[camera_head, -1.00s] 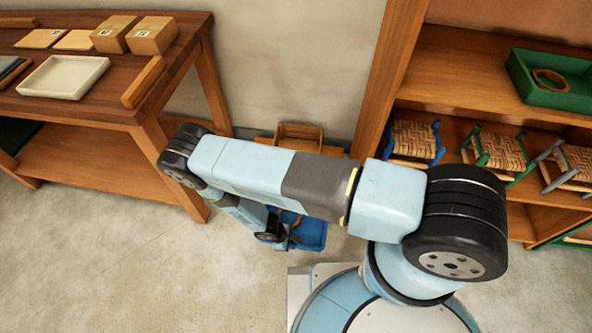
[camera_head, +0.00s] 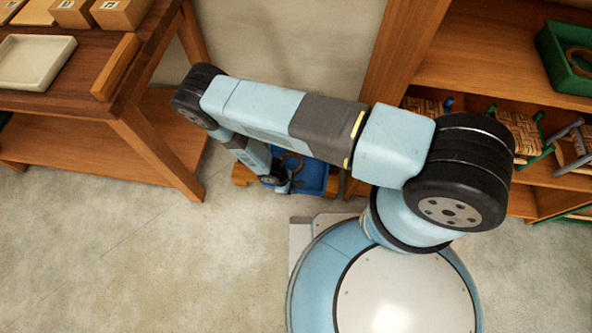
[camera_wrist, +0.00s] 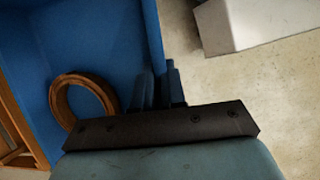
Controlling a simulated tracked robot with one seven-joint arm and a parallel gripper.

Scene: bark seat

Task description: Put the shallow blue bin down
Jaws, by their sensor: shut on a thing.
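The shallow blue bin (camera_head: 316,178) is low in front of the wall, below my arm. In the wrist view the bin (camera_wrist: 95,35) fills the upper left, with a brown ring (camera_wrist: 62,100) lying inside it. My gripper (camera_head: 284,186) is shut on the bin's near-side wall. The wrist view shows the two dark blue fingers (camera_wrist: 158,88) at that wall. My arm hides part of the bin in the head view. I cannot tell whether the bin touches anything below it.
A wooden piece (camera_head: 243,174) shows beside the bin and at the wrist view's left edge (camera_wrist: 18,135). A wooden table (camera_head: 150,145) with a white tray (camera_head: 32,62) stands left. A shelf (camera_head: 480,75) with small woven stools and a green bin (camera_head: 568,62) stands right. Front-left floor is clear.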

